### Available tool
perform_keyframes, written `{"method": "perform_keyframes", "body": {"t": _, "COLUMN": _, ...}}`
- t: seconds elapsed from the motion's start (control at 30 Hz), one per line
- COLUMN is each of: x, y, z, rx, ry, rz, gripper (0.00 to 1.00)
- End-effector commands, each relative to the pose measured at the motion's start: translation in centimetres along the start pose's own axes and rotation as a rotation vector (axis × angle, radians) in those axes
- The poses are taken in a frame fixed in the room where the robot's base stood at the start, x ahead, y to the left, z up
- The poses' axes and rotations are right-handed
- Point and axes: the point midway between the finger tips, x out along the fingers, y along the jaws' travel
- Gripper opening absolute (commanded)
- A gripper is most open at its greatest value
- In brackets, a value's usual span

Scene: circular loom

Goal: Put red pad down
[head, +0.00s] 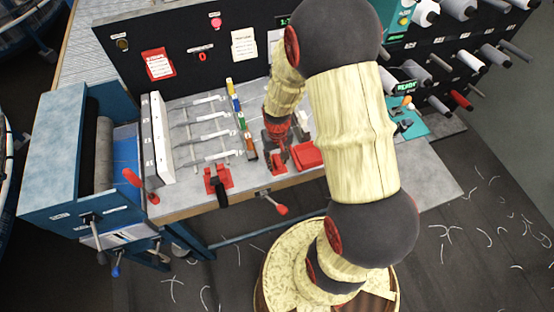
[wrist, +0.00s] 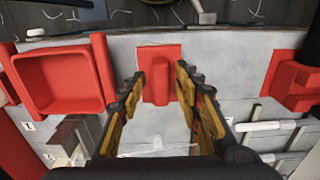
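The red pad (wrist: 159,52) is a flat red plate with a raised block on top. It lies flat on the grey bench top, near the front edge, at the top centre of the wrist view. My gripper (wrist: 161,80) points down at it, with one yellow-and-black finger on each side of the raised block. The fingers look apart, with a gap at least on the right side; contact on the left is unclear. In the head view my gripper (head: 276,150) is low over the bench front, and the pad is mostly hidden behind it.
A red open tray (wrist: 58,80) stands close beside the pad, also seen in the head view (head: 306,155). A red clamp-like fixture (wrist: 292,82) is on the other side. Behind are metal rods (head: 210,130) and a row of coloured blocks (head: 240,115).

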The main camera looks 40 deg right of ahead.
Motion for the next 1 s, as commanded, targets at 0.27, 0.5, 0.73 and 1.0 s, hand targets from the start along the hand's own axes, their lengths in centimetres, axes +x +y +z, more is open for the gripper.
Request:
{"method": "perform_keyframes", "body": {"t": 0.27, "x": -4.2, "y": 0.0, "z": -0.2, "rx": 0.0, "ry": 0.006, "rz": 0.0, "gripper": 0.34}}
{"method": "perform_keyframes", "body": {"t": 0.5, "x": -9.0, "y": 0.0, "z": -0.1, "rx": 0.0, "ry": 0.005, "rz": 0.0, "gripper": 0.34}}
{"method": "perform_keyframes", "body": {"t": 0.73, "x": -11.7, "y": 0.0, "z": -0.1, "rx": 0.0, "ry": 0.003, "rz": 0.0, "gripper": 0.34}}
{"method": "perform_keyframes", "body": {"t": 1.0, "x": -18.0, "y": -2.1, "z": 0.8, "rx": -0.048, "ry": 0.09, "rz": 0.0, "gripper": 0.34}}
